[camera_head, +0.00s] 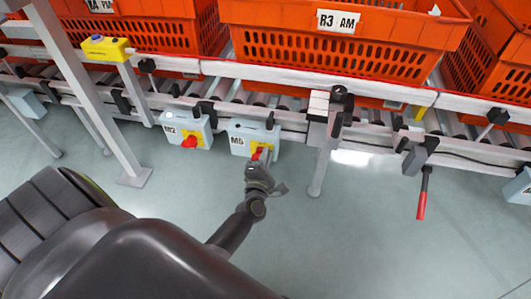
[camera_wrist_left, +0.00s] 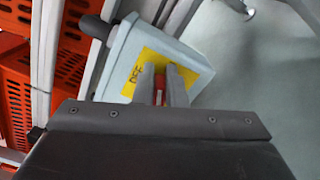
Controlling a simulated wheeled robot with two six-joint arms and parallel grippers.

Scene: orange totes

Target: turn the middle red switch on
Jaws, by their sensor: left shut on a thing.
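A pale blue switch box marked M5 (camera_head: 239,128) hangs on the conveyor frame, with a yellow plate and a red switch (camera_head: 257,152). My left gripper (camera_head: 262,158) is at the front of this box, its fingers shut around the red switch. In the left wrist view the two grey fingers (camera_wrist_left: 161,80) stand either side of the red switch (camera_wrist_left: 158,96), in front of the yellow plate (camera_wrist_left: 143,73). The fingers hide most of the switch, so its angle is unclear. Another box marked M2 (camera_head: 172,129), with its own red switch (camera_head: 189,141), hangs to the left.
Orange totes (camera_head: 290,42) sit on the roller conveyor behind the boxes. A support leg (camera_head: 322,165) stands right of M5, and a red-handled lever (camera_head: 422,200) hangs farther right. A yellow box with a blue button (camera_head: 105,48) is at upper left. The floor in front is clear.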

